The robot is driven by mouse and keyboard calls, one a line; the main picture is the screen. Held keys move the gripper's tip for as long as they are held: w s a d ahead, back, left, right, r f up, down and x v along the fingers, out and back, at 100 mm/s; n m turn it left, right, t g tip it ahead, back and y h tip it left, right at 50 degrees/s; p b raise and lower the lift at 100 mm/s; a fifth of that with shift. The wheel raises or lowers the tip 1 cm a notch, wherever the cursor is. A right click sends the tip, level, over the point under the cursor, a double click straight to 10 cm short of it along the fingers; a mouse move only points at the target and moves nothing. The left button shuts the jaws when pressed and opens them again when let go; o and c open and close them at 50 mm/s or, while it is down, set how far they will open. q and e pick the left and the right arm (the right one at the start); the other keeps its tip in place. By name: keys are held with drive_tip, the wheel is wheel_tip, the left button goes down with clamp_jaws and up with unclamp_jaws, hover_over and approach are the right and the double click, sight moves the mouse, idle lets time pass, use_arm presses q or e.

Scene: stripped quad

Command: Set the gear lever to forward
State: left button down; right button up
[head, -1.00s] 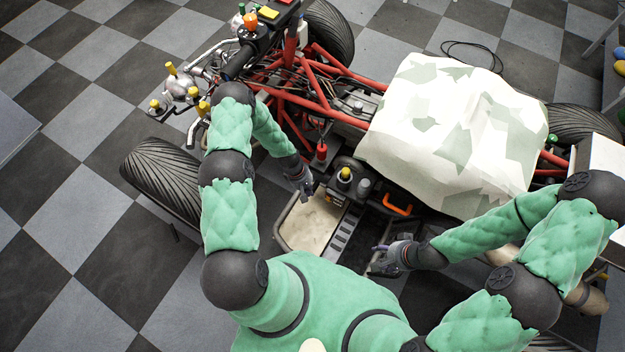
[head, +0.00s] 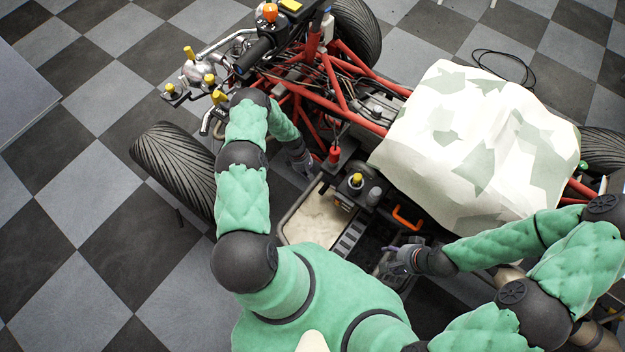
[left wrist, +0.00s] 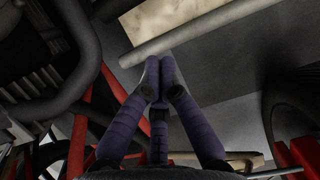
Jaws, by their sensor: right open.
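A lever with a red grip (head: 334,155) stands upright on the quad beside the engine bay in the head view. I take it for the gear lever, though no label can be read. My left gripper (head: 308,172) is just left of it, apart from it. In the left wrist view the purple fingers of the left gripper (left wrist: 160,75) meet at their tips with nothing seen between them. The lever cannot be made out there. My right gripper (head: 388,258) is open and empty, low over the quad's right footwell, below an orange handle (head: 407,217).
A yellow-topped knob (head: 356,180) stands close right of the lever. The red frame tubes (head: 350,118) lie behind it. A camouflage cover (head: 480,140) drapes the quad's right part. A pale footwell tray (head: 312,220) is below the left gripper.

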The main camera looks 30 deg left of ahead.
use_arm(q)
drive_tip(key=b+x, duration=0.3)
drive_tip(key=x, duration=0.6)
drive_tip(key=shift+f+b, duration=0.1)
drive_tip(key=shift+b, duration=0.3)
drive_tip(key=shift+s+d+r, duration=0.1)
drive_tip(key=shift+d+r, duration=0.45)
drive_tip(key=shift+r, duration=0.35)
drive_tip(key=shift+d+r, duration=0.5)
drive_tip(key=shift+r, duration=0.4)
use_arm(e)
drive_tip(key=shift+f, duration=2.25)
